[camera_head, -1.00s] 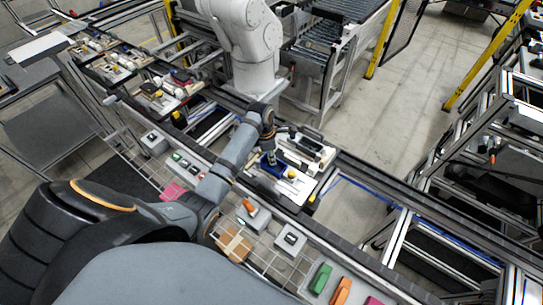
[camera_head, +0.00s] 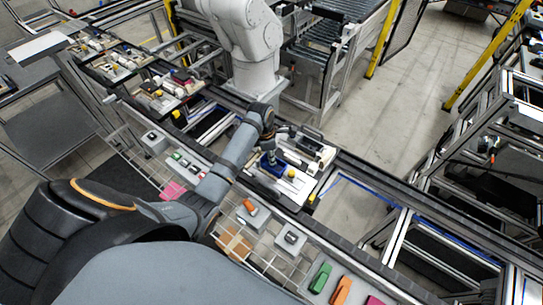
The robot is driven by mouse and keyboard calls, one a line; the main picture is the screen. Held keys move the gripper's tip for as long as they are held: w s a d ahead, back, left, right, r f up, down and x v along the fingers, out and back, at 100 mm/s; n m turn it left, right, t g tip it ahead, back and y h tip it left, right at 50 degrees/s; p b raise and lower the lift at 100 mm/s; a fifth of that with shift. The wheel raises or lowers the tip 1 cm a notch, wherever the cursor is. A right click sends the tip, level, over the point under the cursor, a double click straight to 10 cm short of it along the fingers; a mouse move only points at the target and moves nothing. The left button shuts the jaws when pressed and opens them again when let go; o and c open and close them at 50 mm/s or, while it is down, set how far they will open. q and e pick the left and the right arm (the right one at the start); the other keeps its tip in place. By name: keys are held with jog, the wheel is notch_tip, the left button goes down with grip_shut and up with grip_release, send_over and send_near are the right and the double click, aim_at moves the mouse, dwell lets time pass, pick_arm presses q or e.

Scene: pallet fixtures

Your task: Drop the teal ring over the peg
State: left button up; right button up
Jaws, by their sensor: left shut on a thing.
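My left arm comes in from the left and reaches over a white pallet (camera_head: 302,187). My left gripper (camera_head: 269,154) points down at the pallet's left part, by a dark blue block (camera_head: 272,166). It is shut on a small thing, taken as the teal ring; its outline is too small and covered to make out. The peg cannot be told apart among the small parts on the pallet. A yellow knob (camera_head: 291,173) stands right of the gripper. My right gripper is not in view.
A dark long part (camera_head: 312,134) and white-and-grey fixtures lie at the pallet's back. More loaded pallets (camera_head: 155,95) stand along the conveyor at upper left. A white robot arm (camera_head: 247,40) stands behind. Nearer are a wire-grid shelf with a brown box (camera_head: 235,243) and green (camera_head: 320,278) and orange (camera_head: 341,291) blocks.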

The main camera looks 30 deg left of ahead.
pick_arm(q)
jog(key=shift+f, duration=0.35)
dwell(0.5)
jog(key=o, duration=0.4)
jog(key=shift+o, duration=0.2)
jog(key=shift+r, duration=0.15)
jog(key=shift+r, duration=1.35)
jog(key=o, duration=0.6)
jog(key=shift+c, duration=0.2)
notch_tip(320, 180, up, 7)
jog(key=shift+s+a+r, duration=0.2)
jog(key=shift+s+a, duration=0.15)
jog(key=shift+a, duration=0.1)
